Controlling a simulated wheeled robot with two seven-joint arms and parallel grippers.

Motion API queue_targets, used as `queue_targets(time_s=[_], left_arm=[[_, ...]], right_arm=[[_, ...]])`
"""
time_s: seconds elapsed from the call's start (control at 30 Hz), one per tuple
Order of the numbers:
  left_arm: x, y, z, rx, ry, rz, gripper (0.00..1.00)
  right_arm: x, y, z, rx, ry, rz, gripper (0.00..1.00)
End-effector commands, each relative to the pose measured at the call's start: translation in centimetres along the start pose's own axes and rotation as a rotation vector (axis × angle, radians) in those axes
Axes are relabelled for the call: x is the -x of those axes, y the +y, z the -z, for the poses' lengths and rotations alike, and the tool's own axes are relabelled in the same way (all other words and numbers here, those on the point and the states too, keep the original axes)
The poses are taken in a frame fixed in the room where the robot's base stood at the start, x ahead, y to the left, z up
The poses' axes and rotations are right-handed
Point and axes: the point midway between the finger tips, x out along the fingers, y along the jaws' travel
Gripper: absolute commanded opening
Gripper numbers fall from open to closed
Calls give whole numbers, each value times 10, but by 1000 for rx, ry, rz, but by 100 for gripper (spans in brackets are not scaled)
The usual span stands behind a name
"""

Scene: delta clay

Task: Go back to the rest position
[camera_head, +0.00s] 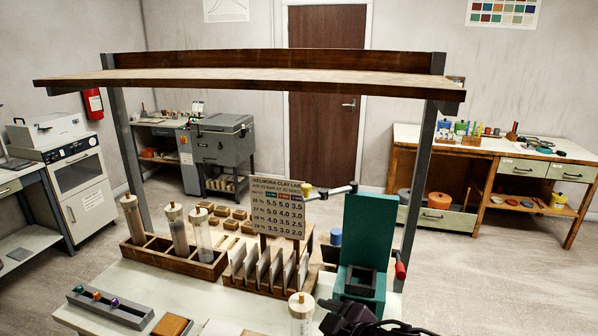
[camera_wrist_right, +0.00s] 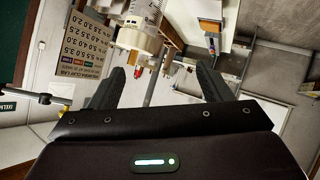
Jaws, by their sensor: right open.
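My right gripper (camera_head: 352,318) shows as a dark shape at the bottom edge of the head view, in front of the teal press (camera_head: 362,238). In the right wrist view its two fingers (camera_wrist_right: 160,72) are spread apart with nothing held between them. A clear tube with a cream cap (camera_head: 300,314) stands on the table just left of the right gripper. A clear tube (camera_wrist_right: 138,30) also shows beyond the fingertips in the wrist view, apart from them. My left gripper is in neither view.
A wooden rack (camera_head: 178,262) with several capped tubes, a sign board (camera_head: 277,207), a slotted wooden holder (camera_head: 262,278) and a grey tray (camera_head: 110,307) stand on the table. A shelf (camera_head: 250,78) on metal posts spans above. The press has a red-handled crank (camera_head: 400,270).

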Motion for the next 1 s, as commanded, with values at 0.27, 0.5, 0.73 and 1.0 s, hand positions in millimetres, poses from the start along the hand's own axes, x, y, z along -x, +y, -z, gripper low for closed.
queue_targets(time_s=[0.27,0.5,0.73,1.0], left_arm=[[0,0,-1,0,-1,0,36],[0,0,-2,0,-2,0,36],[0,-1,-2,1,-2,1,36],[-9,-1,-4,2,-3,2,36]], right_arm=[[45,-11,-85,-373,-295,-228,72],[95,-41,-159,-601,-576,-252,72],[141,-78,-206,-770,-789,-216,72],[107,-103,-267,-803,-854,-191,72]])
